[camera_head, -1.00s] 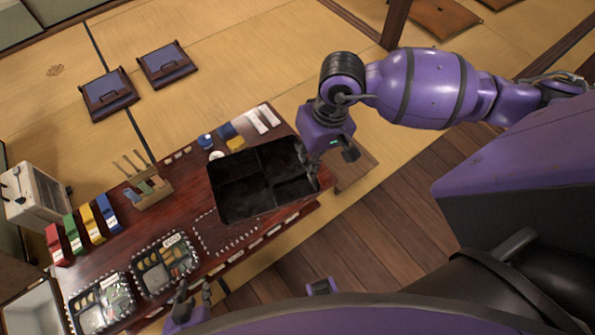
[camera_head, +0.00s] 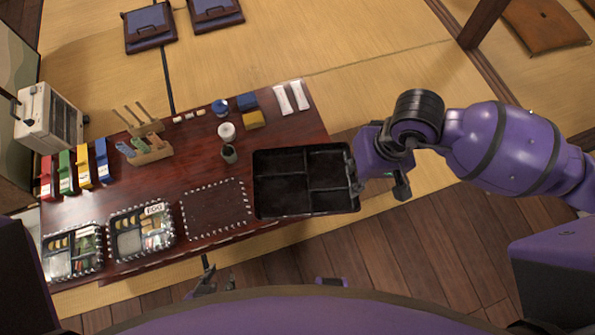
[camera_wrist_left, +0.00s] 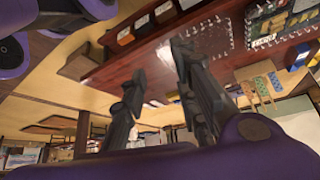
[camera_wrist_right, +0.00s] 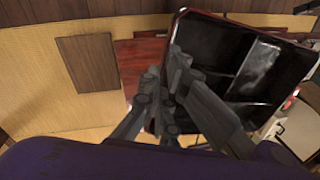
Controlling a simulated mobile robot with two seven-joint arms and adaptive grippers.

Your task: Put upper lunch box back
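A black empty lunch box tray (camera_head: 279,187) with dividers is at the right end of the dark red table, partly past its edge. My right gripper (camera_head: 354,174) is at its right side, shut on the rim; the right wrist view shows the fingers (camera_wrist_right: 168,75) at the rim of the box (camera_wrist_right: 215,50). I cannot tell whether the box touches the table. Two filled lunch boxes sit at the table's left front: one labelled EGG (camera_head: 128,243) and another (camera_head: 72,263). My left gripper (camera_head: 208,278) is empty and open in front of the table; its fingers (camera_wrist_left: 155,75) are apart.
An empty dotted outline (camera_head: 216,207) lies on the table (camera_head: 190,165) between the EGG box and the black box. Behind are a cup (camera_head: 228,153), a wooden holder (camera_head: 150,155), a yellow block (camera_head: 253,120), white packets (camera_head: 291,97) and coloured binders (camera_head: 83,168).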

